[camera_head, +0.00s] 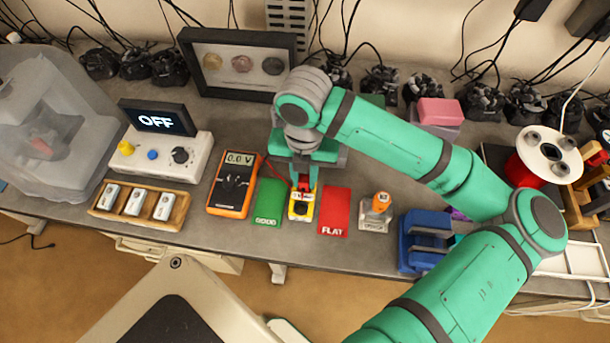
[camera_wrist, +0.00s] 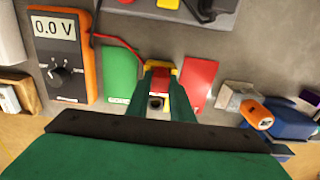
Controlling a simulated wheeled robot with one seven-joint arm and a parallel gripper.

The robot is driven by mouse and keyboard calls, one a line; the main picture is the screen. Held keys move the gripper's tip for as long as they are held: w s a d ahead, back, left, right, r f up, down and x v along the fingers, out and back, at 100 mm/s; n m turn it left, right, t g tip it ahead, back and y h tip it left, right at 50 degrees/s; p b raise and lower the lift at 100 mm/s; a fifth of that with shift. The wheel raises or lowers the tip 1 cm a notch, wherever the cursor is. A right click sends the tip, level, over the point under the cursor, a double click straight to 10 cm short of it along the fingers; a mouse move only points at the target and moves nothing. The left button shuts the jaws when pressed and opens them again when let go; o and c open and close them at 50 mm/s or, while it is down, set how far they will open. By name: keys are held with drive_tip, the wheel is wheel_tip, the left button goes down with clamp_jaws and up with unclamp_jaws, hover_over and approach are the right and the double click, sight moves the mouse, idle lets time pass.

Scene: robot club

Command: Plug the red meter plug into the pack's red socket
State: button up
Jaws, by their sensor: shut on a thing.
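The yellow battery pack (camera_head: 300,212) stands between a green card and a red card; it also shows in the wrist view (camera_wrist: 152,66). A black round socket shows on its near part. My gripper (camera_head: 304,186) is directly over the pack, fingers pointing down. In the wrist view the gripper (camera_wrist: 161,92) is shut on the red meter plug (camera_wrist: 162,76). A red lead runs from the plug to the orange meter (camera_head: 234,185), which reads 0.0 V. The red socket is hidden; I cannot tell whether the plug's tip touches it.
The green card (camera_head: 269,202) and the red "FLAT" card (camera_head: 334,211) flank the pack. A wooden tray (camera_head: 178,219) and a box with an OFF display (camera_head: 160,119) are left.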

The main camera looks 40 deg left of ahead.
drive_tip(key=o, duration=1.1)
drive_tip(key=shift+c, duration=0.2)
wheel_tip(320, 180, up, 11)
drive_tip(key=shift+f, duration=0.15)
